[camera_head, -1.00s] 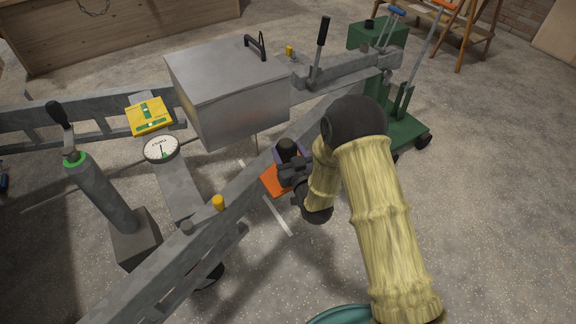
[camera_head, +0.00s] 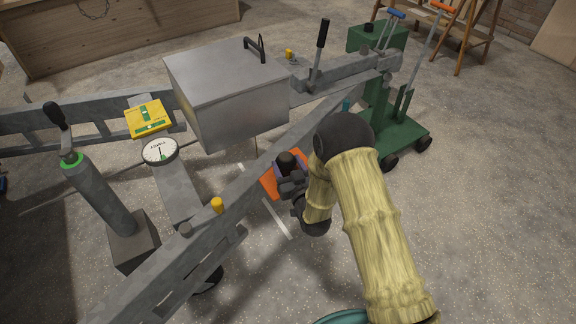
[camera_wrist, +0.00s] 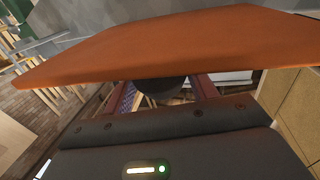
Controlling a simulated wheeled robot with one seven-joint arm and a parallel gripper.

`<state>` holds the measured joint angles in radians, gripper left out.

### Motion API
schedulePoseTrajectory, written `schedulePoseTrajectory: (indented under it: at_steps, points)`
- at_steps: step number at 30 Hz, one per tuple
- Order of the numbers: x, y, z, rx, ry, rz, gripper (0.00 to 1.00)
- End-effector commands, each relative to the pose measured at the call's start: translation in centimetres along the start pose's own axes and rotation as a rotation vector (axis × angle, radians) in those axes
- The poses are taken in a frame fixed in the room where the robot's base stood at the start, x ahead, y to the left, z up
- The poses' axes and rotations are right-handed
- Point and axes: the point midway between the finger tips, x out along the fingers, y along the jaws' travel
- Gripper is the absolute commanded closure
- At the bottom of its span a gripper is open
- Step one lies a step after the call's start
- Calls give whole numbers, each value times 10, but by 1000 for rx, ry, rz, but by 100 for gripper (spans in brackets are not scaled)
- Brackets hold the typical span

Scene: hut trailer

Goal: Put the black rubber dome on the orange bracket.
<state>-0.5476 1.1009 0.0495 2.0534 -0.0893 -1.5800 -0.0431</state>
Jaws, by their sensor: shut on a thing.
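The black rubber dome (camera_head: 286,161) is between the fingers of my gripper (camera_head: 291,171), at the near side of the grey trailer beam. The gripper is shut on it. The orange bracket (camera_head: 269,185) shows beside the beam, just left of and partly behind the gripper. In the wrist view the bracket (camera_wrist: 175,42) is a wide orange plate across the top. It hides the upper part of the dome (camera_wrist: 160,91) and much of the fingers (camera_wrist: 163,92). I cannot tell whether dome and bracket touch.
A grey metal box (camera_head: 228,90) stands on the trailer frame behind the beam. A green trolley (camera_head: 398,138) stands behind my arm. The floor to the right is clear.

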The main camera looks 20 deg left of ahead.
Motion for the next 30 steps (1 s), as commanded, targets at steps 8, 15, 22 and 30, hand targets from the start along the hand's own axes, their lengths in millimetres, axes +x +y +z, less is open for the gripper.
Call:
schedulePoseTrajectory:
  at_steps: [8, 15, 22, 30]
  points:
    - [0, 0, 1, 0, 0, 0, 20]
    - [0, 0, -1, 0, 0, 0, 20]
    - [-23, 2, 0, 1, -3, 2, 20]
    - [-74, 0, 0, 1, -5, 1, 20]
